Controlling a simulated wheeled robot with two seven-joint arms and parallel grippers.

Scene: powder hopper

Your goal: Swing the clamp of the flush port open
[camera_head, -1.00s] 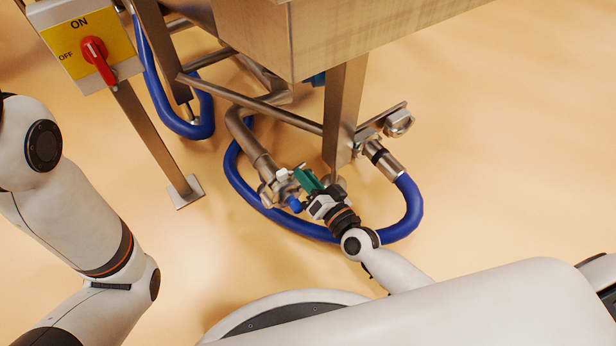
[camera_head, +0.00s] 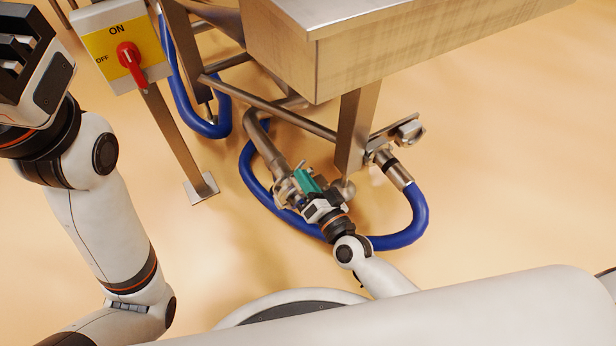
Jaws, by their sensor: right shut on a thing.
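The flush port (camera_head: 284,190) is the steel fitting at the low end of the bent steel pipe, close to the floor below the hopper. Its clamp sits around this end and is mostly hidden by my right gripper (camera_head: 304,190). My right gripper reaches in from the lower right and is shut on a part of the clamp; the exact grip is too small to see. A green block (camera_head: 308,181) shows at the gripper. My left gripper (camera_head: 18,55) is raised at the upper left, far from the port, and its jaw gap is unclear.
A blue hose (camera_head: 416,215) loops over the floor around the port. A steel leg (camera_head: 355,130) stands just right of my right gripper, under the hopper body (camera_head: 330,60). A switch box (camera_head: 122,45) with a red knob stands on a post at left.

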